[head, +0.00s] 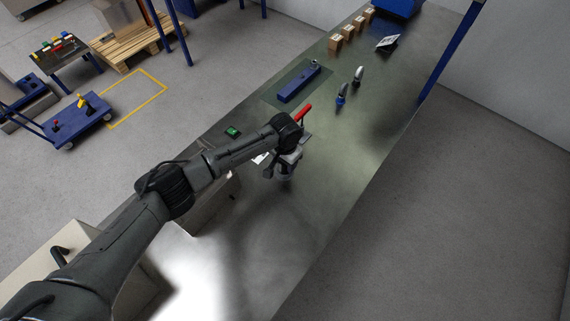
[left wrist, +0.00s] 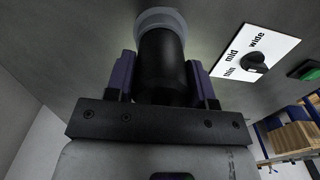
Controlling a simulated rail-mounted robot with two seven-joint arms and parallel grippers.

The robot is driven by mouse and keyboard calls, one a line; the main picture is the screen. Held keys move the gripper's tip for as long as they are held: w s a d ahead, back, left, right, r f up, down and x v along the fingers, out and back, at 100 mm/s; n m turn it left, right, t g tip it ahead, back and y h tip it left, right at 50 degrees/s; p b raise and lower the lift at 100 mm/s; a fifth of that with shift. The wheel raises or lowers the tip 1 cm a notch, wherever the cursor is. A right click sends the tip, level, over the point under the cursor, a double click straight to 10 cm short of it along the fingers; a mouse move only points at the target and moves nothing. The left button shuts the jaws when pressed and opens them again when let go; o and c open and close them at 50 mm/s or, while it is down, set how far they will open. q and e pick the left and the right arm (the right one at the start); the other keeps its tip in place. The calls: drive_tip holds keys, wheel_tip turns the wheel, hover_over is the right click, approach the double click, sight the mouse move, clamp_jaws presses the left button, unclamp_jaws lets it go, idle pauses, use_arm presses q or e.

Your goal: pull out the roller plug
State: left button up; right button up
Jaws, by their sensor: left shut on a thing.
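The roller plug (left wrist: 163,58) shows in the left wrist view as a thick black cylinder. Its far end meets a round grey collar (left wrist: 160,18) on a grey panel; whether it is fully seated there cannot be told. My left gripper (left wrist: 162,76) is shut on the plug, with one purple finger on each side. In the head view my left gripper (head: 287,166) is low over the metal bench, and my own arm hides most of the machine there. The plug cannot be made out in the head view. My right gripper is not in view.
A white dial plate (left wrist: 257,52) marked thin, mid and wide, with a black knob, sits beside the plug. A green button (left wrist: 305,70) is further right. A red handle (head: 303,113) stands just beyond my wrist. The metal bench (head: 340,165) is clear to the right.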

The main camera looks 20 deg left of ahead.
use_arm(q)
drive_tip(key=shift+s+a+f, duration=0.2)
drive_tip(key=shift+a+f, duration=0.1)
drive_tip(key=shift+f, duration=0.3)
drive_tip(key=c, duration=0.4)
drive_tip(key=shift+o, duration=0.2)
drive_tip(key=shift+w+d+r+p, duration=0.1)
drive_tip(key=shift+d+r+p, duration=0.1)
drive_tip(key=shift+r+p, duration=0.5)
drive_tip(key=shift+a, duration=0.1)
drive_tip(key=shift+r+p, duration=0.4)
drive_tip(key=shift+p, duration=0.05)
drive_tip(key=shift+r+p, duration=0.9)
drive_tip(key=shift+p, duration=0.05)
drive_tip(key=shift+r+p, duration=0.3)
drive_tip(key=shift+p, duration=0.05)
